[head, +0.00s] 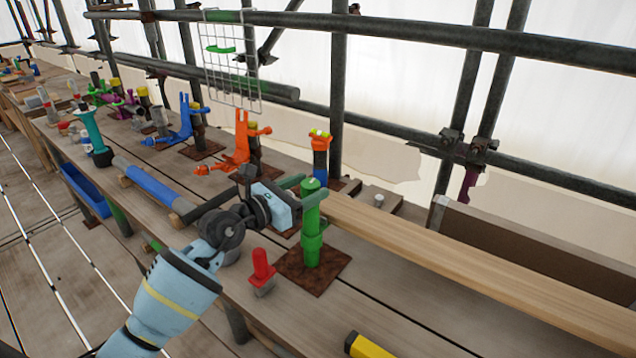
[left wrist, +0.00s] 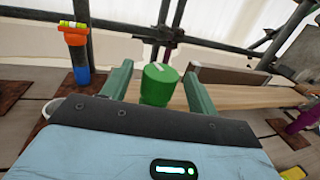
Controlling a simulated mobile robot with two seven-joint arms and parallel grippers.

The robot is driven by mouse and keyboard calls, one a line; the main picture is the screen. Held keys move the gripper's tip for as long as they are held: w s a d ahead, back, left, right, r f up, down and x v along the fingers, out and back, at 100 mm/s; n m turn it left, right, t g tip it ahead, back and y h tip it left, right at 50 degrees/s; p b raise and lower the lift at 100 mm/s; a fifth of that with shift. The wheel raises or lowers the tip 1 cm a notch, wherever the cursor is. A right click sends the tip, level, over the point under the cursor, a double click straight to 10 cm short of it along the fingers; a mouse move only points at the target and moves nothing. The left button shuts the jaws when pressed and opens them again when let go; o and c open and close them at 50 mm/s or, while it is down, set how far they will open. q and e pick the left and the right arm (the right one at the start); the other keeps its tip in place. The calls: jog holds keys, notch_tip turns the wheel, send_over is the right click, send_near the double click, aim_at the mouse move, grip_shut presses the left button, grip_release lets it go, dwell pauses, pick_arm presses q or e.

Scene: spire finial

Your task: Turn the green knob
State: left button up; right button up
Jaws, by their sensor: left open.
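The green knob (head: 310,186) is the cylindrical top of an upright green post (head: 312,245) on a rusty square plate (head: 332,262). In the left wrist view the knob (left wrist: 157,88) has a pale mark on its top. My left gripper (head: 304,188) is open, with one green finger on each side of the knob. My right gripper is not in view.
A red-handled piece (head: 262,268) stands just left of the post. A long timber beam (head: 450,250) lies to the right. An orange-and-blue post (head: 320,160) and an orange clamp (head: 240,145) stand behind. A yellow bar (head: 368,346) lies at the front edge.

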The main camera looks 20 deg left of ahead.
aim_at(319, 184)
pick_arm(q)
jog(key=shift+x, duration=1.75)
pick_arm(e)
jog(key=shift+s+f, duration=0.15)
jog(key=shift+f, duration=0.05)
pick_arm(q)
jog(key=c, duration=1)
jog(key=m+g+h+b, duration=0.1)
jog(key=b, duration=0.1)
jog(key=f+m+g+h+b, duration=0.1)
jog(key=b, duration=0.2)
jog(key=shift+d+h, duration=0.1)
jog(key=shift+h, duration=0.3)
jog(key=shift+s+d+r+m+g+h+b, duration=0.1)
jog(key=shift+s+r+m+g+h+b, duration=0.15)
jog(key=shift+m+g+h+b, duration=0.35)
jog(key=shift+r, duration=0.1)
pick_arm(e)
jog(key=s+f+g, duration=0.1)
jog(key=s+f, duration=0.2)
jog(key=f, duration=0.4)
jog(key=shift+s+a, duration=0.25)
pick_arm(q)
jog(key=o, duration=1)
jog(key=shift+r, duration=0.1)
